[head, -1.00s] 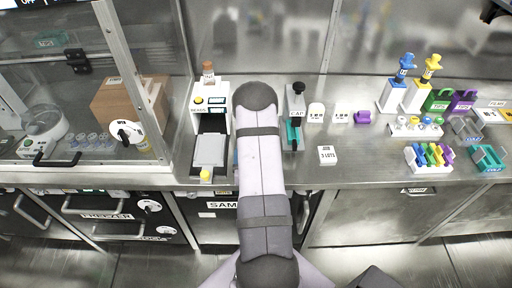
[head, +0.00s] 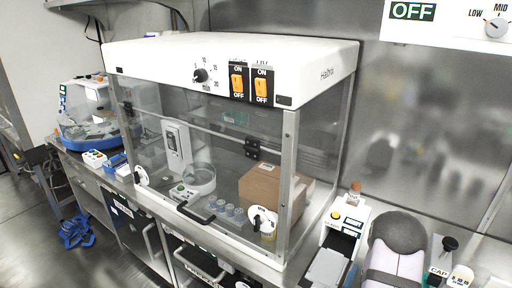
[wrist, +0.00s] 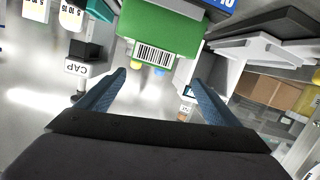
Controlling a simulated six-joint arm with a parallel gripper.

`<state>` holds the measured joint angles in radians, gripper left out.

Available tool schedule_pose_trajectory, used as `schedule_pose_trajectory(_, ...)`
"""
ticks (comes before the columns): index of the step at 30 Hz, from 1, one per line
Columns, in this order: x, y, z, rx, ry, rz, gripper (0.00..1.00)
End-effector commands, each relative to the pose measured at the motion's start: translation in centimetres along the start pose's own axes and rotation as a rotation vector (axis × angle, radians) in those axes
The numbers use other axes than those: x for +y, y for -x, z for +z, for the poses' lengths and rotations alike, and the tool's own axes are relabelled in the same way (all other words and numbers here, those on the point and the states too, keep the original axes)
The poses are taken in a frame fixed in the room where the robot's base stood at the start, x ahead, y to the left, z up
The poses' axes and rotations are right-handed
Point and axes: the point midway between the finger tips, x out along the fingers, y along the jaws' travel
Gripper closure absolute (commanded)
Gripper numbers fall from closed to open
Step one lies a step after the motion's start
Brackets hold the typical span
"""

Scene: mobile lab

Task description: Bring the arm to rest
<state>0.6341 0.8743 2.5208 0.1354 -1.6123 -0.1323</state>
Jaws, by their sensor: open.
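My gripper (wrist: 155,98) shows in the wrist view with its two blue fingers spread apart and nothing between them. Beyond the fingertips is a green block with a barcode label (wrist: 158,45), which looks apart from them. In the head view only a part of my arm shows at the bottom right, between the small bench device and the capper. My gripper is outside the head view.
A glass-fronted hood (head: 230,60) with a cardboard box (head: 270,190) inside stands left of my arm. The capper (head: 440,258) is close on the arm's right. In the wrist view the CAP device (wrist: 82,68) is at left. A blue item (head: 75,232) lies on the floor.

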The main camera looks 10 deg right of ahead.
Motion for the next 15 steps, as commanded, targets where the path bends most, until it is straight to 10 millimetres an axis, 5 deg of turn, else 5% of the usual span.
schedule_pose_trajectory(1,-1.4,-0.2,-1.0,-0.026,0.016,-0.032,0.14)
schedule_pose_trajectory(8,-7.8,0.8,-0.1,-0.249,0.034,-0.205,0.14)
schedule_pose_trajectory(15,-13.5,5.2,0.6,-0.485,0.095,-0.374,0.14)
